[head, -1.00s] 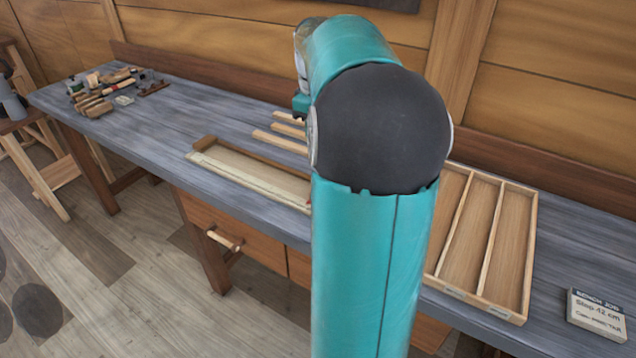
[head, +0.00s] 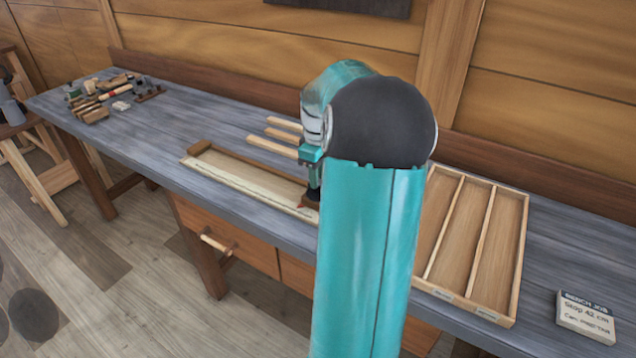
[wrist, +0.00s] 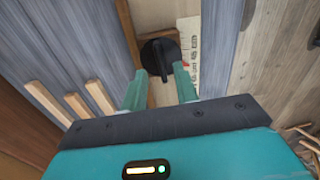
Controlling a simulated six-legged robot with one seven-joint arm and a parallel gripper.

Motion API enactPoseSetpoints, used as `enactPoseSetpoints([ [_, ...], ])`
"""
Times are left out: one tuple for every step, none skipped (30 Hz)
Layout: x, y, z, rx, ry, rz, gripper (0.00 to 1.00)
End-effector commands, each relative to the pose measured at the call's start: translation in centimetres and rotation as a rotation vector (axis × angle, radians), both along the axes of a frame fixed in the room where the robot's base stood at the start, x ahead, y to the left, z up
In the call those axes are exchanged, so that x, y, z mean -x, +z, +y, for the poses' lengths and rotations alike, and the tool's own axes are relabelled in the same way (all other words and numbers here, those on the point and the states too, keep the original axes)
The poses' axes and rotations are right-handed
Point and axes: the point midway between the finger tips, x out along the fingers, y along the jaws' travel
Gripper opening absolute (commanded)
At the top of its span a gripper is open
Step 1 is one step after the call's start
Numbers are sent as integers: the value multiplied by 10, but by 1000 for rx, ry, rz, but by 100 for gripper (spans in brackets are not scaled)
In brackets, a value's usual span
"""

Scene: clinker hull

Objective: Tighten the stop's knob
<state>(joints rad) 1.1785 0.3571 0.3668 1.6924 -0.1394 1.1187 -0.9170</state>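The stop's black knob (wrist: 160,56), a round disc with a raised bar across it, sits over the jig's channel in the wrist view. My gripper (wrist: 160,72) is open, with one teal finger on each side of the bar's near end; I cannot tell whether they touch it. In the head view my gripper (head: 312,168) points down over the dark stop (head: 312,196), partly hidden by my arm. A red pointer (head: 301,206) shows at the stop's foot, beside the pale ruler (head: 240,184) along the jig's front edge.
Several wooden strips (head: 272,146) lie behind the jig. Tools (head: 100,97) lie at the bench's far left. The bench between tools and jig is clear.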

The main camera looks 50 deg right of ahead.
Motion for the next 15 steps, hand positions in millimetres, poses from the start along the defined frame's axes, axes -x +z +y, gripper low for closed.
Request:
enactPoseSetpoints([
  [0,-8,1,-2,1,1,30],
  [0,-12,1,-2,1,0,30],
  [0,-17,1,-2,1,1,30],
  [1,-21,1,-2,1,2,30],
  [1,-23,1,-1,1,1,30],
  [1,-26,1,0,1,1,30],
  [1,-27,1,1,1,0,30],
  [1,-28,1,1,1,0,30],
  [1,-29,1,1,2,0,30],
  [1,-29,1,1,2,0,30],
  [1,-29,1,1,2,0,30],
  [1,-29,1,1,2,0,30],
  [1,-29,1,1,2,0,30],
  [1,-29,1,1,2,0,30],
  [1,-29,1,1,2,0,30],
])
